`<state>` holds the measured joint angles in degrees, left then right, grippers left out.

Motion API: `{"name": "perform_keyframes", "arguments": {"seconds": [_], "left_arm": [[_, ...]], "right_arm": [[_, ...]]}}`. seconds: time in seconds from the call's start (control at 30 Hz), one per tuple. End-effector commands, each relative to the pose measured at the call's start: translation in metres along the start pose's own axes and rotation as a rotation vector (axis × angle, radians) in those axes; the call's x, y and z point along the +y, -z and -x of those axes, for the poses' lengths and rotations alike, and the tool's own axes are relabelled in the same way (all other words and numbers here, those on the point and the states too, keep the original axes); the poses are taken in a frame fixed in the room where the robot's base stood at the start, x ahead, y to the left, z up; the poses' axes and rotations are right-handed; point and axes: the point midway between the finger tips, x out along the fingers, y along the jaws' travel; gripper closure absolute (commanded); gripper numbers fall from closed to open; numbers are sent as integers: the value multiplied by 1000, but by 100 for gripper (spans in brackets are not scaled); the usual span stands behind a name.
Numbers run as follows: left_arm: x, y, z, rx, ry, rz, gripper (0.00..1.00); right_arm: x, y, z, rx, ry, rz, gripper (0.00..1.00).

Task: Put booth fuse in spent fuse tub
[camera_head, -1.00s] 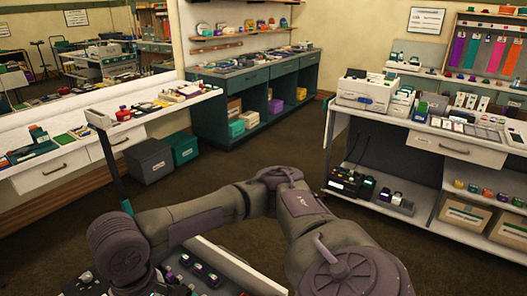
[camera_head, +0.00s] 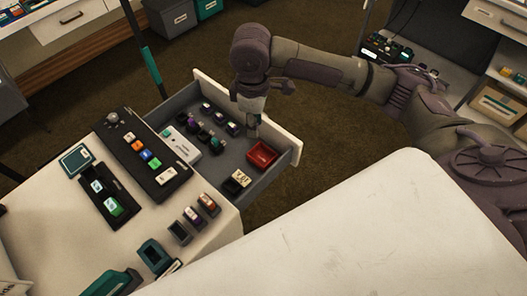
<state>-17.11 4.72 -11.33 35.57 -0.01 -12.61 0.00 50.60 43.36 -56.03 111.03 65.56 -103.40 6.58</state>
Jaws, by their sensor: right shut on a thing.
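My right gripper (camera_head: 252,128) points down over the open drawer (camera_head: 222,172), just inside its white front panel. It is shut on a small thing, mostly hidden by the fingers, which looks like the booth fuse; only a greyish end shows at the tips. A small red open tub (camera_head: 262,156), which looks like the spent fuse tub, sits on the drawer floor near the front panel. The held thing is close behind the tub in the picture; I cannot tell its height. No fuse shows in the tub. My left gripper is not in view.
Several dark pieces with coloured tops (camera_head: 220,122) stand in rows in the drawer. A white surface (camera_head: 370,235) fills the lower right.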

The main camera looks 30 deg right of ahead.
Motion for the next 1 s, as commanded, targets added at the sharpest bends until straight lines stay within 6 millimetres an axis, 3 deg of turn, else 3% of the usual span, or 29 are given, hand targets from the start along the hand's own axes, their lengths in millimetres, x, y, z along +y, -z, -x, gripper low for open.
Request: {"name": "perform_keyframes", "arguments": {"seconds": [0.4,0.6,0.83,1.0], "left_arm": [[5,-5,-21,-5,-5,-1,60],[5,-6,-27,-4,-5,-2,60],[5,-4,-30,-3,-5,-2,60],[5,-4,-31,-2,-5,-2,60]], "right_arm": [[42,3,-77,-3,6,665,86],[54,-2,-105,-4,3,911,86],[59,-6,-124,-4,3,1031,86],[59,-7,-156,-6,6,1039,86]]}}
